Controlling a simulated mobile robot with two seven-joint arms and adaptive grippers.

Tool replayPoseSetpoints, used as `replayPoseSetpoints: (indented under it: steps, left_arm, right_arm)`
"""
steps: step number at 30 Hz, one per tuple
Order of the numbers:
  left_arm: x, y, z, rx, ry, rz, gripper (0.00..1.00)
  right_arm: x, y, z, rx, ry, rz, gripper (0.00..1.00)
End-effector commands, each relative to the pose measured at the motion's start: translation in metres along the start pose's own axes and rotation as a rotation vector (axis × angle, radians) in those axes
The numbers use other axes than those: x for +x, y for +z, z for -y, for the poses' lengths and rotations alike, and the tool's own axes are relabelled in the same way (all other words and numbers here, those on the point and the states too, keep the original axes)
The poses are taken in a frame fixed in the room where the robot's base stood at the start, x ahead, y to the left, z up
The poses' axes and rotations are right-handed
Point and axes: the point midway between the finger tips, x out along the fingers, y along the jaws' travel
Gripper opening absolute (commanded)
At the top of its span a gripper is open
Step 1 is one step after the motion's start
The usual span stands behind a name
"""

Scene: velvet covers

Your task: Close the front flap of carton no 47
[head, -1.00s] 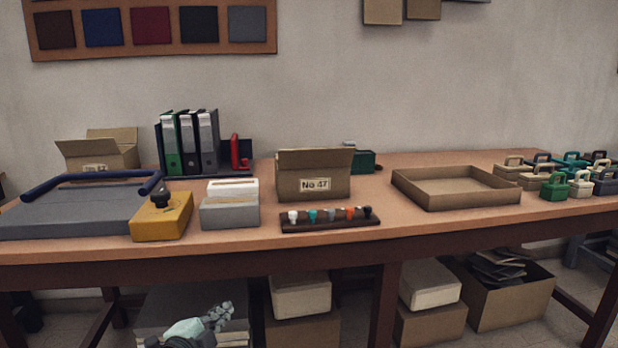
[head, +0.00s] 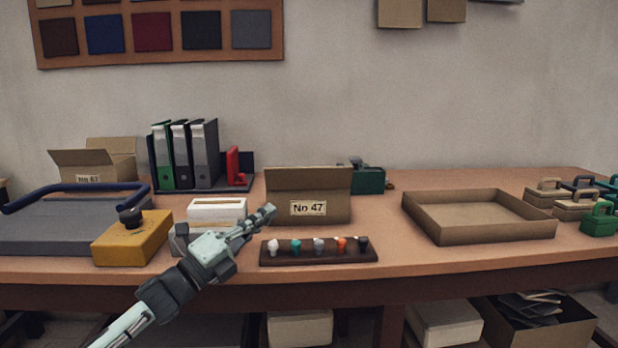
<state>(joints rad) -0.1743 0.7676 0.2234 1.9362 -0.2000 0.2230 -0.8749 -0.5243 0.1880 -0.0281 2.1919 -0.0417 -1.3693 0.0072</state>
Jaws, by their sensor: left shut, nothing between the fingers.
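Carton no 47 (head: 308,215) is a brown box with a white "No 47" label, standing mid-table. Its front flap (head: 308,179) stands up along the front top edge, raised and not folded down. The flap hides the carton's top opening and its other flaps. My right gripper is not in view.
A rack of stamps (head: 318,251) lies in front of the carton. A grey box of cards (head: 216,212) and a yellow block (head: 132,238) stand left. An empty shallow tray (head: 478,235) is right. Binders (head: 185,155) and a green device (head: 368,180) stand behind.

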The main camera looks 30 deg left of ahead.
Motion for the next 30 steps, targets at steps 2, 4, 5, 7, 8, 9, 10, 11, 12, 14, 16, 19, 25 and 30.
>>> replayPoseSetpoints:
  steps: [2, 4, 5, 7, 8, 9, 10, 11, 12, 14, 16, 19, 25, 30]
  left_arm:
    - [0.013, 0.002, 0.002, 0.002, -0.003, 0.001, 0.00]
    - [0.026, 0.002, 0.004, 0.004, -0.004, 0.000, 0.00]
    - [0.032, 0.002, 0.003, 0.003, -0.004, 0.001, 0.00]
    - [0.047, 0.002, 0.004, 0.003, -0.005, 0.001, 0.00]
    - [0.053, 0.002, 0.004, 0.003, -0.004, 0.001, 0.00]
    - [0.062, 0.003, 0.004, 0.002, -0.004, 0.002, 0.00]
    - [0.068, 0.003, 0.003, 0.001, -0.003, 0.002, 0.00]
    - [0.074, 0.002, 0.004, 0.001, -0.003, 0.002, 0.00]
    - [0.082, 0.003, 0.004, 0.002, -0.003, 0.002, 0.00]
    - [0.093, 0.002, 0.004, 0.001, -0.003, 0.002, 0.00]
    - [0.105, 0.002, 0.003, 0.000, -0.003, 0.002, 0.00]
    - [0.117, 0.005, 0.003, 0.002, 0.000, 0.002, 0.00]
    - [0.125, 0.014, 0.000, 0.001, 0.002, 0.000, 0.00]
    - [0.126, 0.015, 0.000, 0.001, 0.001, 0.000, 0.00]
  right_arm:
    - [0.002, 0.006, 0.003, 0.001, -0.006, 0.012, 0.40]
    - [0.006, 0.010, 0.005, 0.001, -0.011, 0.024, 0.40]
    - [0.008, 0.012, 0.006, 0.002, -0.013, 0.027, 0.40]
    - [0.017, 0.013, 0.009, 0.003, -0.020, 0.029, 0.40]
    - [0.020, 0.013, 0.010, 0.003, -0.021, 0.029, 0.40]
    - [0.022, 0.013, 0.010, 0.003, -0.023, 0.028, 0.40]
    - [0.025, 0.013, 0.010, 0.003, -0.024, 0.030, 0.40]
    - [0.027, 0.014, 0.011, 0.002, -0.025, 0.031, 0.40]
    - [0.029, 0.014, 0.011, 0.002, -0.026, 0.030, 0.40]
    - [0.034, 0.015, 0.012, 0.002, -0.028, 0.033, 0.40]
    - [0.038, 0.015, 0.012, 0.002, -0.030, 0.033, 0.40]
    - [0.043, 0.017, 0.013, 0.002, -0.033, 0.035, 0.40]
    - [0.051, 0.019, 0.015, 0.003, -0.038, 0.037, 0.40]
    - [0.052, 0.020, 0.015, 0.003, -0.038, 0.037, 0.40]
